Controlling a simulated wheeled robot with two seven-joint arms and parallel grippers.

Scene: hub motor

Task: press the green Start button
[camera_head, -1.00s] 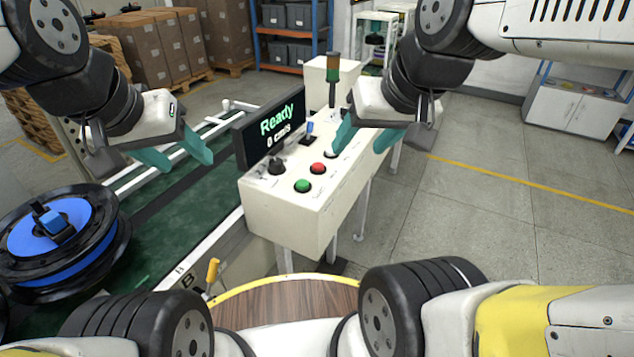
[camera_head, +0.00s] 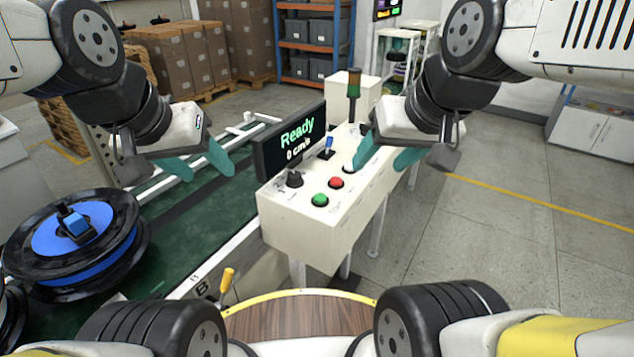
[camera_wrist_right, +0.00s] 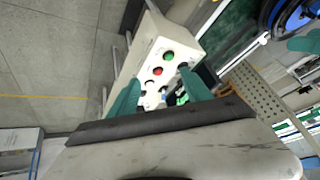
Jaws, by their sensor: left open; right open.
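The green Start button (camera_head: 320,200) sits at the near end of the top of a white control box (camera_head: 315,232). A red button (camera_head: 336,183) is just beyond it. In the right wrist view the green button (camera_wrist_right: 168,56) shows above the red button (camera_wrist_right: 157,71). My right gripper (camera_head: 385,160) is open and empty, above the far right part of the box, apart from the green button; its fingers also show in the right wrist view (camera_wrist_right: 160,98). My left gripper (camera_head: 200,164) is open and empty above the green conveyor, left of the display.
A display (camera_head: 290,140) reading "Ready" and "0 cm/s" stands along the box's left edge. A black knob (camera_head: 295,178), a blue-tipped lever (camera_head: 328,145) and a signal light (camera_head: 354,85) rise from the box. A blue and black reel (camera_head: 75,240) lies at left. Floor at right is clear.

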